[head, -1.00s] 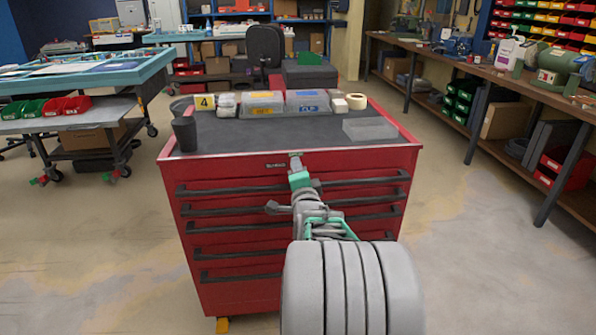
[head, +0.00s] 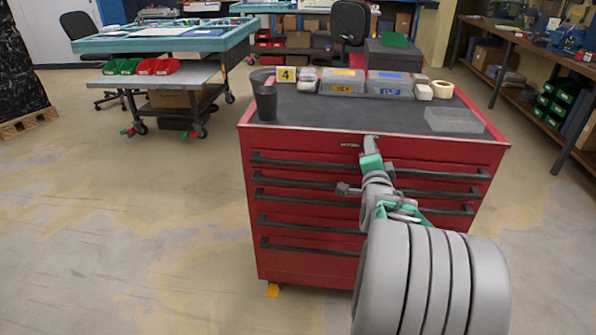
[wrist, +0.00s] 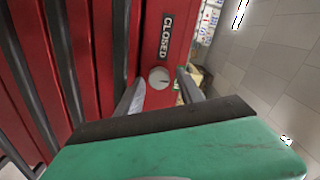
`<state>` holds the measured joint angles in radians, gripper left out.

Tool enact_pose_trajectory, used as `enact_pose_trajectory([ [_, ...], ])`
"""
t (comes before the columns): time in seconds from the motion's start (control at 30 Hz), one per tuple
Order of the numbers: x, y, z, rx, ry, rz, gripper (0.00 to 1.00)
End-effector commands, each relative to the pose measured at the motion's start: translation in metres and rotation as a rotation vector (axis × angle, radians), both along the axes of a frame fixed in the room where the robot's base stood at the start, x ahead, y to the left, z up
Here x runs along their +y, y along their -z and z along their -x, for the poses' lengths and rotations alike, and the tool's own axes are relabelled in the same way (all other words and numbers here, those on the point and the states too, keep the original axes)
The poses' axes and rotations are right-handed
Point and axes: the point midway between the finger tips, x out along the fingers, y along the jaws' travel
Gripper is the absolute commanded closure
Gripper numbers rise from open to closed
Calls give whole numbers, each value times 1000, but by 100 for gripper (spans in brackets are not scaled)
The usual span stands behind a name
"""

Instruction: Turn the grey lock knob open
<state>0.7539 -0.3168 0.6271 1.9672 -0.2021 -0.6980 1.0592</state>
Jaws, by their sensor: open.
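The grey lock knob (wrist: 159,76) is a small round disc with a dark mark, set on the red front of the tool cabinet (head: 300,225). A black label (wrist: 166,36) reading CLOSED is beside it in the wrist view. My gripper (wrist: 158,88) is open, with one grey finger on each side of the knob in that view. I cannot tell whether either finger touches it. In the head view my gripper (head: 371,145) is at the top edge of the cabinet front and hides the knob.
Black drawer handles (head: 305,178) stick out below my gripper. The cabinet top carries a dark cup (head: 265,102), clear boxes (head: 342,82), a tape roll (head: 443,89) and a clear tray (head: 455,121). A teal workbench (head: 165,42) stands behind left.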

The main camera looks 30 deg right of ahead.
Motion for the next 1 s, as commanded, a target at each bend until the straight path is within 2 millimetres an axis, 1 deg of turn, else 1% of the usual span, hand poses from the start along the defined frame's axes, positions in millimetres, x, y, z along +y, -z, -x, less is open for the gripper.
enact_pose_trajectory([
  [0.8,1,-5,-1,818,1,1188,50],
  [1.0,27,-2,39,822,7,1198,50],
])
